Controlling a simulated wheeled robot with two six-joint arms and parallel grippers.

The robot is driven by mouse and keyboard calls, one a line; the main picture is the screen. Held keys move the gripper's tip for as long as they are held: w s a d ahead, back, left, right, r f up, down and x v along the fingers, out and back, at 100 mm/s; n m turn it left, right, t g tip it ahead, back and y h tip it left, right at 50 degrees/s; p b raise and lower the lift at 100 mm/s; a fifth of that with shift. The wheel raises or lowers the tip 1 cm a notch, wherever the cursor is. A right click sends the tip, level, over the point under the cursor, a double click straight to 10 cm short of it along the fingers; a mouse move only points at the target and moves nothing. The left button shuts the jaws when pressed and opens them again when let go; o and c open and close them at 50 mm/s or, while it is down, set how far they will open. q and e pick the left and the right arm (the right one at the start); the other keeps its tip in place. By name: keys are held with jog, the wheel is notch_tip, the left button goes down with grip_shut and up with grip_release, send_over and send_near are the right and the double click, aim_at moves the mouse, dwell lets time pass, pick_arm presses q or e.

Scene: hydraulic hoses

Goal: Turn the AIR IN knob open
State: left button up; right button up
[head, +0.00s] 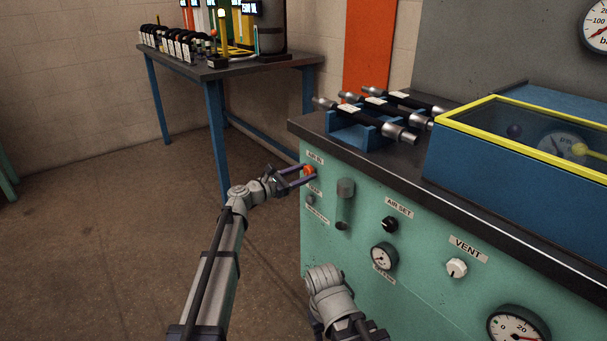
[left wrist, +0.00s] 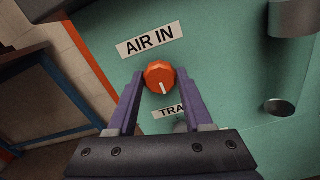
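The AIR IN knob (head: 309,170) is a small orange-red knob on the left end of the green panel, under its AIR IN label (head: 315,157). In the left wrist view the knob (left wrist: 159,77) shows a white pointer line running down and slightly right. My left gripper (head: 305,172) is at the knob, with its purple fingers (left wrist: 155,96) on either side of it. The fingers are apart by about the knob's width or slightly more; I cannot tell whether they touch it. My right arm (head: 335,295) shows at the bottom, but its fingers are hidden.
The panel also bears a black AIR SET knob (head: 390,224), a white VENT knob (head: 456,267) and gauges (head: 384,256). A grey cylindrical fitting (head: 345,188) projects right of the AIR IN knob. Hoses lie on a blue cradle (head: 358,133) above. Open floor lies left.

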pick_arm(q)
grip_shut()
jog(key=shift+m, duration=0.3)
jog(key=m, duration=0.3)
jog(key=shift+m, duration=0.3)
jog(key=m, duration=0.4)
jog(key=shift+m, duration=0.3)
jog(key=m, duration=0.4)
jog(key=shift+m, duration=0.3)
jog(key=shift+s+f+m, duration=0.1)
jog(key=shift+m, duration=2.1)
